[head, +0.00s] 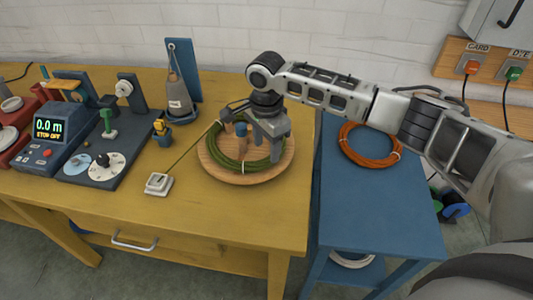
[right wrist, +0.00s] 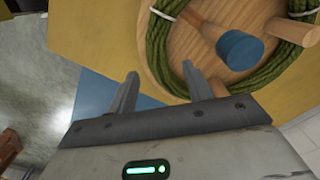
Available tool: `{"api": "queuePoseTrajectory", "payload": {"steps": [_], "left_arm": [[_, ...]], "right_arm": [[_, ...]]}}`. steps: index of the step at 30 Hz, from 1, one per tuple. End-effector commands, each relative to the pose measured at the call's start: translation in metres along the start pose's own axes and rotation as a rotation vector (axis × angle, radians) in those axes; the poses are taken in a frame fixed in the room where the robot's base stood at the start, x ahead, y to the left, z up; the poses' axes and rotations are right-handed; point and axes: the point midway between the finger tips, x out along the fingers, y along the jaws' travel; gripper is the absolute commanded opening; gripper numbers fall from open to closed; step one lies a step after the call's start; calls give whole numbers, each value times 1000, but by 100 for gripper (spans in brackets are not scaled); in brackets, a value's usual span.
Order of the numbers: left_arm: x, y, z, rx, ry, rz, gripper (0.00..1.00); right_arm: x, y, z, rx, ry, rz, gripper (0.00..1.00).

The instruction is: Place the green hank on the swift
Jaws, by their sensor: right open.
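The swift (head: 285,160) is a round wooden disc with upright pegs on the yellow table. The green hank (head: 222,158) lies on the disc as a ring. The blue-capped peg (head: 241,130) stands inside the ring; it also shows in the right wrist view (right wrist: 240,50). There the hank (right wrist: 157,45) curves around the pegs, with a pale tie on it. My right gripper (head: 270,143) is above the right part of the swift, open and empty. In its wrist view the jaws (right wrist: 162,82) are apart beside the disc's edge. The gripper hides part of the hank. My left gripper is out of view.
An orange hank (head: 370,145) lies on the blue side table (head: 360,205). A green strand runs from the swift toward a small white block (head: 158,184). A grey cone (head: 178,100) and a meter with a display (head: 55,135) stand left. The yellow table's front is clear.

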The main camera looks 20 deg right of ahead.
Motion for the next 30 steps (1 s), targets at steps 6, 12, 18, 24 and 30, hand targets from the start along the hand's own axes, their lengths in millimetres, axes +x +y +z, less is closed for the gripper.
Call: {"api": "queuePoseTrajectory", "payload": {"steps": [6,12,18,24,30], "left_arm": [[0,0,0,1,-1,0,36],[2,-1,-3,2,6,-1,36],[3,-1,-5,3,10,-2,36],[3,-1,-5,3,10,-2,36],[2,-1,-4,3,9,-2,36]], "right_arm": [[-48,-1,0,0,-1,-4,51],[-74,0,0,0,0,-1,51],[-80,0,0,0,0,0,51],[-80,0,0,0,0,0,51],[-80,0,0,0,0,0,51]]}}
